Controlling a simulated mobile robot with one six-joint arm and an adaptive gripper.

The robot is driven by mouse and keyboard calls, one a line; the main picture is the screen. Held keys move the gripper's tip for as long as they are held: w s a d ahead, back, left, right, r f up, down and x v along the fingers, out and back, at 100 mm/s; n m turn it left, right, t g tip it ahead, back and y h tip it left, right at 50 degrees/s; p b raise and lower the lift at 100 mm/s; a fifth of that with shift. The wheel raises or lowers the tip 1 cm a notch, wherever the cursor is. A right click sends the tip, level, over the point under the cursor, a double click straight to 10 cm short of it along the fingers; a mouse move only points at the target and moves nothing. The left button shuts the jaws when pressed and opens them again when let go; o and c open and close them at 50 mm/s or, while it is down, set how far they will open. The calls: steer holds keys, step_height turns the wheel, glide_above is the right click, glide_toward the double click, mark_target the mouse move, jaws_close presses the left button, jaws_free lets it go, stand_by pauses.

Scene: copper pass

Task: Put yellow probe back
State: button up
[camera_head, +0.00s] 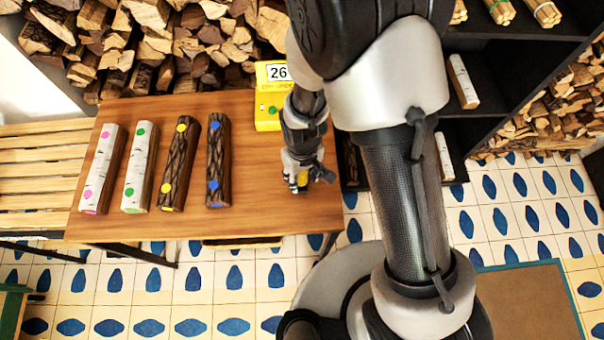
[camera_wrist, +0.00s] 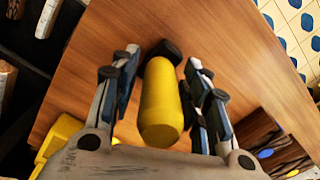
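The yellow probe (camera_wrist: 161,105) has a rounded yellow body and a black far end. It lies between the two fingers of my gripper (camera_wrist: 166,65) in the wrist view. A narrow strip of table shows on each side of it, so the fingers look open around it. In the head view my gripper (camera_head: 300,182) is over the right part of the wooden table (camera_head: 262,215), with a bit of yellow between the fingers. I cannot tell whether the probe touches the table. The yellow meter (camera_head: 268,74), showing 26, stands at the table's back edge; its yellow side also shows in the wrist view (camera_wrist: 62,132).
A dark shelf (camera_head: 478,130) is at the right. Table between the blue-dotted log and my gripper is clear.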

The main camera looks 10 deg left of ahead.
steer(key=shift+r, duration=0.1)
step_height(320, 180, up, 12)
steer(key=p, duration=0.4)
steer(key=shift+r, duration=0.1)
steer(key=shift+w+d+r, duration=0.15)
steer(key=shift+r, duration=0.1)
steer(key=w+d+r+m+t, duration=0.1)
steer(key=w+d+r+m, duration=0.1)
steer(key=d+r, duration=0.5)
steer(key=s+d+r+m+t, duration=0.1)
steer(key=s+d+r+m, duration=0.1)
steer(key=s+d+r, duration=0.2)
steer(key=s+d+r+m+t, duration=0.1)
steer(key=s+d+r+m, duration=0.1)
steer(key=r, duration=0.5)
steer(key=s+d+r+m+t, duration=0.1)
steer(key=s+d+r+m, duration=0.1)
steer(key=s+d+r, duration=0.3)
steer(key=shift+s+d+r+t, duration=0.15)
steer(key=shift+d+r, duration=0.2)
steer(key=shift+d, duration=0.2)
steer(key=shift+s+d+r+t, duration=0.15)
steer(key=shift+d+r, duration=0.15)
steer(key=shift+d, duration=0.2)
